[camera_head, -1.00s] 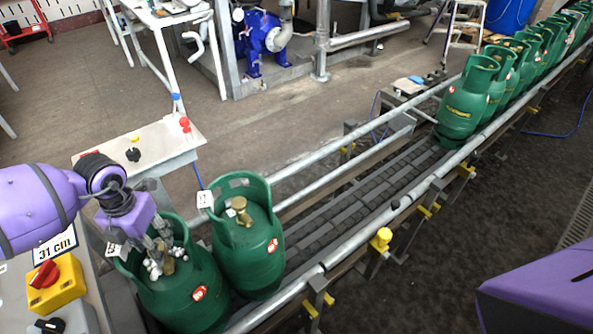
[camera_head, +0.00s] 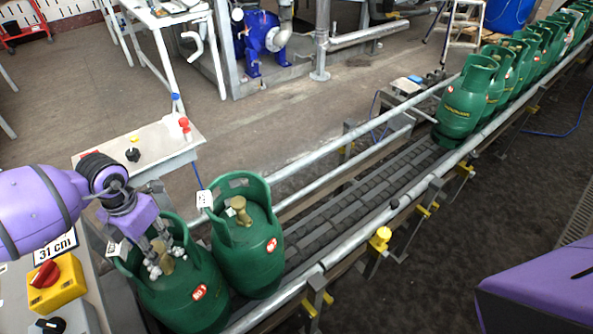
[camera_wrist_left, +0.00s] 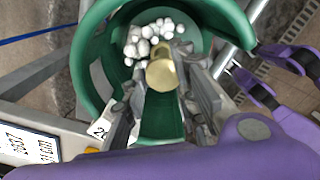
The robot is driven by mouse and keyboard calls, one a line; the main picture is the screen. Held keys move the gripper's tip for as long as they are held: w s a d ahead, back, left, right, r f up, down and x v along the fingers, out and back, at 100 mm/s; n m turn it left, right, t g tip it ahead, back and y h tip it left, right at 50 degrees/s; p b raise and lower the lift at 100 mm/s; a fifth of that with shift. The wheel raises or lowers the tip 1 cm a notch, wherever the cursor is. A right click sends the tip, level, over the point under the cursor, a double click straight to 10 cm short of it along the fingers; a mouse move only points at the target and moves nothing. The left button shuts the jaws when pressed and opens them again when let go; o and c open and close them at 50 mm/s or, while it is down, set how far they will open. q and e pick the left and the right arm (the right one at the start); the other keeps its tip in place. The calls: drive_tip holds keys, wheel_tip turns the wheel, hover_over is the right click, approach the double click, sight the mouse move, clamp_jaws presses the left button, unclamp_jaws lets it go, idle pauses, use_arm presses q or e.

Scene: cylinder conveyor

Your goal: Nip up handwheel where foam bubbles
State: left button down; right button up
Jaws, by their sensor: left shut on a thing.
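The near green cylinder (camera_head: 190,290) stands at the near end of the conveyor, with white foam bubbles (camera_head: 153,271) inside its collar. The foam (camera_wrist_left: 147,34) also shows around the brass handwheel (camera_wrist_left: 162,74) in the wrist view. My left gripper (camera_head: 162,257) reaches down into this collar and is shut on the brass handwheel, with one finger on either side of it. A second green cylinder (camera_head: 250,255) stands just to the right, its brass valve (camera_head: 239,208) showing no foam.
Several more green cylinders (camera_head: 462,105) queue at the far end of the conveyor (camera_head: 350,190). Metal rails (camera_head: 400,205) run along both sides.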

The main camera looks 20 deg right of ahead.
sight(153, 246)
use_arm(q)
drive_tip(key=shift+w+a+r+m, duration=0.1)
drive_tip(key=shift+w+a+m, duration=0.1)
drive_tip(key=shift+m, duration=0.7)
drive_tip(key=shift+w+a+r+m, duration=0.1)
drive_tip(key=shift+w+m, duration=0.05)
drive_tip(key=shift+m, duration=0.75)
use_arm(e)
drive_tip(key=shift+w, duration=0.1)
use_arm(q)
drive_tip(key=c, duration=1.5)
unclamp_jaws()
drive_tip(key=shift+w, duration=0.1)
drive_tip(key=shift+c, duration=0.2)
drive_tip(key=shift+f, duration=0.1)
use_arm(e)
drive_tip(key=shift+w+a, duration=0.1)
use_arm(q)
drive_tip(key=shift+s+d, duration=0.15)
drive_tip(key=shift+s, duration=0.05)
drive_tip(key=shift+r, duration=0.2)
wheel_tip(153, 246, up, 12)
drive_tip(key=shift+f, duration=0.2)
use_arm(e)
drive_tip(key=w, duration=0.3)
drive_tip(key=shift+a+r+t, duration=0.25)
drive_tip(key=shift+t, duration=0.05)
drive_tip(key=shift+s, duration=0.15)
